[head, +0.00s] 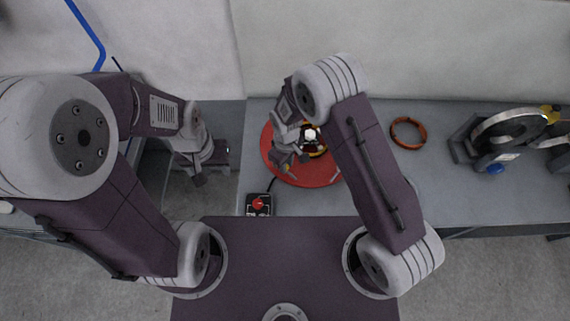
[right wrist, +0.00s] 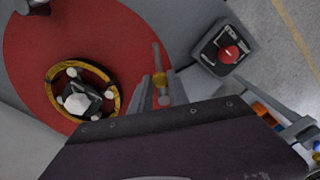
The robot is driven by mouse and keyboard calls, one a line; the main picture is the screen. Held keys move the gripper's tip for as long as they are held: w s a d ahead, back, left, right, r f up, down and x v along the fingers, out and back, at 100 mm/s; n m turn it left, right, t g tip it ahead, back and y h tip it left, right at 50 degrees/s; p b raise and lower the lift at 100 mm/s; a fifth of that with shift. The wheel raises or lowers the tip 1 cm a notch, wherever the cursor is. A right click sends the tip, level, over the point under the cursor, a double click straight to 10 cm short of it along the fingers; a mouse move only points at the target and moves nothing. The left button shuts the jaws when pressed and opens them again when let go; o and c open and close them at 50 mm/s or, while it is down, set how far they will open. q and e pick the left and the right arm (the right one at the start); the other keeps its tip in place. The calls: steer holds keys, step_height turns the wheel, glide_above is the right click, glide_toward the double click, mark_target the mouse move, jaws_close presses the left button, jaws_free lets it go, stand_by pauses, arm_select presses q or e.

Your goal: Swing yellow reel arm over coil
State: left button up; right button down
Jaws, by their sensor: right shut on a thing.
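A round red disc (head: 312,179) lies on the grey bench, with a yellow ring around a dark hub with pale knobs on it. The ring (right wrist: 116,103) shows clearly in the right wrist view. My right gripper (right wrist: 162,88) is shut on a small yellow piece (right wrist: 161,78), seemingly the tip of the yellow reel arm, over the disc's edge. A thin grey bar runs beyond it. In the head view my right gripper (head: 287,164) partly hides disc and hub. A copper coil (head: 408,133) lies flat to the right, apart from the disc. My left gripper (head: 201,180) is off to the left; its opening is unclear.
A control box with a red button (head: 259,204) stands at the bench's front left, near the disc; it also shows in the right wrist view (right wrist: 230,53). A machine with a large grey wheel (head: 510,130) stands at the right. The bench around the coil is clear.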

steer(key=w+n, duration=0.1)
steer(key=n, duration=0.1)
steer(key=d+n+b, duration=0.1)
steer(key=n, duration=0.1)
steer(key=shift+w, duration=0.4)
steer(key=w+n+b, duration=0.1)
steer(key=n, duration=0.1)
steer(key=w+n, duration=0.1)
steer(key=n, duration=0.1)
steer(key=shift+d+n+b, duration=0.15)
steer(key=shift+n+b, duration=0.2)
steer(key=shift+n, duration=0.05)
steer(key=w+n, duration=0.1)
steer(key=n, duration=0.1)
steer(key=w+n+b, duration=0.1)
steer(key=n, duration=0.1)
steer(key=shift+a, duration=0.2)
steer(key=shift+w+a+n+b, duration=0.2)
steer(key=shift+w+n, duration=0.1)
steer(key=shift+n, duration=0.65)
steer(key=shift+w+a+n+b, duration=0.2)
steer(key=shift+w+n, duration=0.05)
steer(key=shift+n, duration=0.7)
steer(key=shift+r, duration=0.1)
steer(key=c, duration=1.3)
jaws_free()
steer(key=shift+o, duration=0.2)
